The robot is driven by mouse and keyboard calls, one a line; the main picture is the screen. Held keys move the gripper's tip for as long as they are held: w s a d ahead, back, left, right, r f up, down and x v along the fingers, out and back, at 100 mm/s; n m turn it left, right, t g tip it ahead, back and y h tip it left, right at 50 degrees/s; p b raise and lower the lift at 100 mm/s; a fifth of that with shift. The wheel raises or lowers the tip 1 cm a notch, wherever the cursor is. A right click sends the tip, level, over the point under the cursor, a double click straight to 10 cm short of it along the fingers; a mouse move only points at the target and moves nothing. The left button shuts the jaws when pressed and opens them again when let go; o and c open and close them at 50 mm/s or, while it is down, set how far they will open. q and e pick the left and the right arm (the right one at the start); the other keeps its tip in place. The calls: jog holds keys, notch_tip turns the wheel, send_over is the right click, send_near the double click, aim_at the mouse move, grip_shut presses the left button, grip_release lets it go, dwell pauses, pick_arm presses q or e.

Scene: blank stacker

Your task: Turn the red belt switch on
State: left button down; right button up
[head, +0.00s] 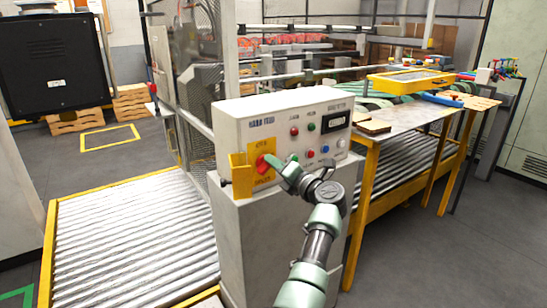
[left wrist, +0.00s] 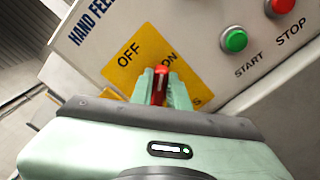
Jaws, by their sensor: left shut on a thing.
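The red belt switch (head: 261,164) is on a yellow plate (head: 262,144) at the left of the white control panel. In the left wrist view the red switch handle (left wrist: 160,84) is between the two pale green fingers. My left gripper (head: 271,164) is shut on this handle, with its fingertips at the plate. The wrist view shows OFF on the yellow plate (left wrist: 125,68) to the left and ON just behind the fingers, partly hidden. I cannot tell surely which position the handle points to. My right gripper is not in view.
The panel (head: 284,110) also carries several small buttons; a green START button (left wrist: 234,40) and red STOP button (left wrist: 283,5) are near. A yellow bracket (head: 240,176) sticks out left of the switch. A roller conveyor (head: 130,240) lies left, a table (head: 400,125) right.

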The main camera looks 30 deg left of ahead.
pick_arm(q)
jog(key=shift+w+d+f+m+p, duration=0.15)
jog(key=shift+m+p, duration=0.65)
jog(key=shift+m, duration=0.4)
jog(key=shift+s+a+f+m+p, duration=0.1)
jog(key=shift+f+m+p, duration=0.1)
jog(key=shift+m+p, duration=0.8)
jog(key=shift+w+d+f+m+p, duration=0.15)
jog(key=shift+m+p, duration=0.4)
jog(key=shift+m, duration=0.85)
jog(key=shift+a+f, duration=0.1)
jog(key=c, duration=1.4)
grip_release()
jog(key=shift+o, duration=0.2)
